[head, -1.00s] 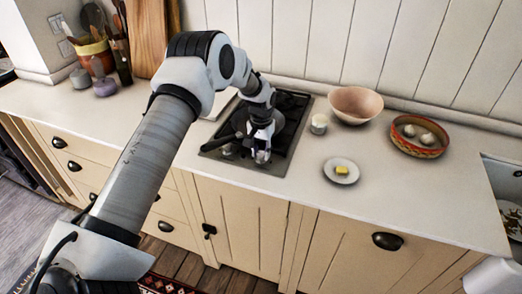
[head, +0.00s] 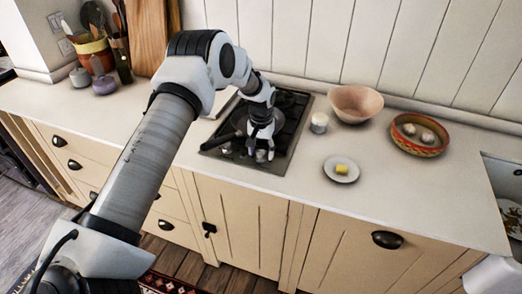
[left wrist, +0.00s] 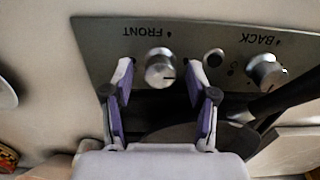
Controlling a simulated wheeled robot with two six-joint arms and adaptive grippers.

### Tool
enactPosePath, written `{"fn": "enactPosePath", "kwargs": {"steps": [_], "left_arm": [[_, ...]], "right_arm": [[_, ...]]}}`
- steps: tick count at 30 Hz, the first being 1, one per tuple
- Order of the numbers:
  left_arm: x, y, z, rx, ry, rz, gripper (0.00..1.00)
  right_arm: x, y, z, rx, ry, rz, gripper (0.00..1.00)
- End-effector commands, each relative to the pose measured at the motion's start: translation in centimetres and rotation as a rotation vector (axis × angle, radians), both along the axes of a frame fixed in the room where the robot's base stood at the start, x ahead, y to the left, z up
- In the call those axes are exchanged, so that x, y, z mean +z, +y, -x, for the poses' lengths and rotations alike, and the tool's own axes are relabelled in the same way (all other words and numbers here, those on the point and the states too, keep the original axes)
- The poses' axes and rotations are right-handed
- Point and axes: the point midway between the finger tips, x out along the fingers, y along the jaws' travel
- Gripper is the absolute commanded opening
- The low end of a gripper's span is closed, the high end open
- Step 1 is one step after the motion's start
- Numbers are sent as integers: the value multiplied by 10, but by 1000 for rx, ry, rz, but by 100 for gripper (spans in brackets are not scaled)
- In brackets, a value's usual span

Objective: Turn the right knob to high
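The hob (head: 222,153) is set in the counter, with its two knobs along the front edge. In the left wrist view the picture is upside down: the right knob (left wrist: 160,70) is silver, under the label FRONT, and the left knob (left wrist: 266,70) is beside BACK. A dark mark on the right knob points towards the picture's right. My left gripper (head: 261,155) is low over the hob's front edge; in the wrist view the gripper (left wrist: 161,80) is open, with one finger on each side of the right knob. I cannot tell whether they touch it. My right gripper is not in view.
A pan handle (left wrist: 285,100) lies near the left knob. Right of the hob are a white cup (head: 319,123), a pink bowl (head: 355,104), a plate (head: 341,176) with a yellow piece, and a patterned bowl (head: 420,149). The counter front between them is clear.

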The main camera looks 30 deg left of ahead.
Motion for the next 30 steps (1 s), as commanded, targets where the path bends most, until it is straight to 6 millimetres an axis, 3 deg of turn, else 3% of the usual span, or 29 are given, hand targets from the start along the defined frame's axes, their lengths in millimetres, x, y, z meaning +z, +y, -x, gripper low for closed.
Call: {"fn": "enactPosePath", "kwargs": {"steps": [7,15,19,23,30], "left_arm": [[17,0,-2,0,-5,0,58],[84,0,-2,0,-5,0,58],[108,0,-2,-1,-2,0,58],[119,0,-1,-1,0,0,58],[120,0,-1,0,1,0,58]], "right_arm": [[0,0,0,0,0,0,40],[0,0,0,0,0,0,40],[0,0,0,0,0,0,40],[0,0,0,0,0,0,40],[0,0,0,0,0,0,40]]}}
